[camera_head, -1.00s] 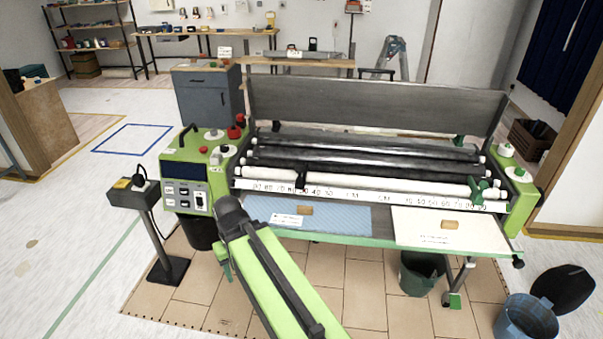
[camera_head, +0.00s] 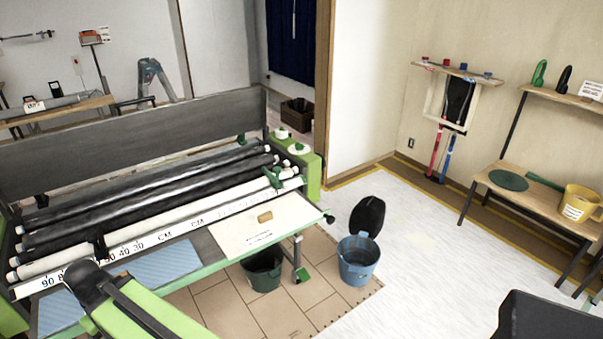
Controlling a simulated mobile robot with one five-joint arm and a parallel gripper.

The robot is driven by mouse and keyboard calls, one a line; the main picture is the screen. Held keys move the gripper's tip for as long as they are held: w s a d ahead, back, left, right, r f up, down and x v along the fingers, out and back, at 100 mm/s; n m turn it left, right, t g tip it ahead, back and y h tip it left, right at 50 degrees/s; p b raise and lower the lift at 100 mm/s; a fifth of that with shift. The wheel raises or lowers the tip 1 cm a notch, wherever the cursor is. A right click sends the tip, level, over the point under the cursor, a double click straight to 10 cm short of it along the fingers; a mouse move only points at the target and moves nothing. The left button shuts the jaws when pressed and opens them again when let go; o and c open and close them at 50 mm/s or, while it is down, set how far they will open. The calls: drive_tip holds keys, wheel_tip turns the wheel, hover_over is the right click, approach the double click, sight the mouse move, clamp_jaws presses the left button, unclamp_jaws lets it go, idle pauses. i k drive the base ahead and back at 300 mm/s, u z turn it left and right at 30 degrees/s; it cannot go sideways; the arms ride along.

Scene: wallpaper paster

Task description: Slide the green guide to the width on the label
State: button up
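The green guide (camera_head: 272,177) sits near the right end of the white roller of the pasting machine, above the numbered scale strip (camera_head: 200,216). A black guide (camera_head: 100,247) sits toward the left end of that roller. A cream sheet (camera_head: 230,222) on the front shelf carries small print (camera_head: 258,238), too small to read. A blue patterned sheet (camera_head: 165,263) lies to its left, partly behind my arm. My green and black arm crosses the lower left, well left of the green guide. My gripper's fingers do not show.
A dark green bucket (camera_head: 263,272) stands under the shelf. A blue bucket (camera_head: 357,260) and its black lid-like disc (camera_head: 367,217) are right of the machine. A wooden bench (camera_head: 525,190) with a yellow pot (camera_head: 578,205) is at right. White floor between is clear.

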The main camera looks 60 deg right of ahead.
sight(277, 183)
drive_tip(key=z, duration=1.55)
drive_tip(key=k, duration=0.55)
drive_tip(key=i, duration=0.55)
drive_tip(key=z, duration=0.25)
drive_tip(key=k, duration=0.5)
drive_tip(key=u, duration=0.8)
drive_tip(key=i, duration=0.8)
drive_tip(key=u, duration=0.2)
